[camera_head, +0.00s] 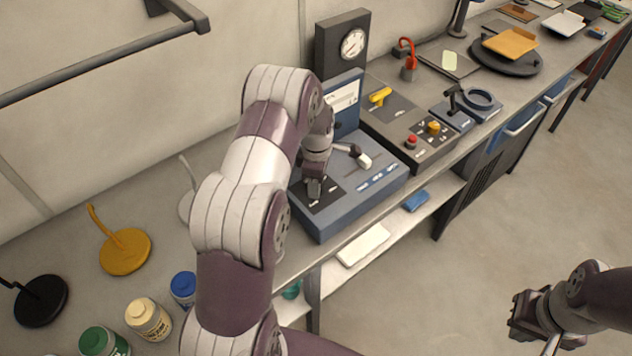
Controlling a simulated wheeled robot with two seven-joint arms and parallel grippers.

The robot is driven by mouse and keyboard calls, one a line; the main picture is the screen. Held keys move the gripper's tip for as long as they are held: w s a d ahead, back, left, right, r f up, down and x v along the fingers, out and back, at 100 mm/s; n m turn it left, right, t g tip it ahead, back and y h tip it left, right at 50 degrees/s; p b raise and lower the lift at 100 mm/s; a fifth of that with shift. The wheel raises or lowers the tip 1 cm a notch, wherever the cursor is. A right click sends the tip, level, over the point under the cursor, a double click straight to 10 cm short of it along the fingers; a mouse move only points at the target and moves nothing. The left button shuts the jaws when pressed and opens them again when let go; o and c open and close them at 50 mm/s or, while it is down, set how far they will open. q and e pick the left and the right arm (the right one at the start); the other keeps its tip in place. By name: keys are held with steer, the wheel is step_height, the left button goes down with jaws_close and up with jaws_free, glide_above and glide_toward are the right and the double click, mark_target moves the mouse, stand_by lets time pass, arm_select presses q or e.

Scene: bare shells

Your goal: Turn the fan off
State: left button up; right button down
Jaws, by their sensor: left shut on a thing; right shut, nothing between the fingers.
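No fan is plainly recognisable. A blue console (350,214) with a raised back panel (345,98) stands on the bench. Its sloped top carries dark plates, a slot and a lever with a white knob (362,160), which points to the right. My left gripper (314,190) reaches down over the left dark plate of the console. It is shut on a small part there, which the fingers and wrist hide; I cannot tell what part. My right gripper (522,316) is shut and empty, above the floor at the lower right, away from the bench.
Right of the console is a grey panel with a yellow handle (379,96), a red button (411,141) and a yellow knob (434,127). A dial box (342,44) stands behind. Jars (148,318) and round-based stands (125,251) are at the left. The right floor is clear.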

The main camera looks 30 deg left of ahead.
arm_select(q)
steer(key=shift+w+r+n, duration=0.1)
steer(key=shift+w+n, duration=0.05)
steer(key=shift+n, duration=0.45)
steer(key=o, duration=0.9)
steer(key=shift+o, duration=0.8)
steer(key=shift+d, duration=0.15)
steer(key=shift+r, duration=0.1)
step_height(320, 180, up, 8)
steer(key=shift+f+b, duration=0.25)
steer(key=shift+b, duration=0.95)
step_height(320, 180, up, 5)
steer(key=shift+r+p, duration=0.1)
steer(key=shift+p, duration=1.1)
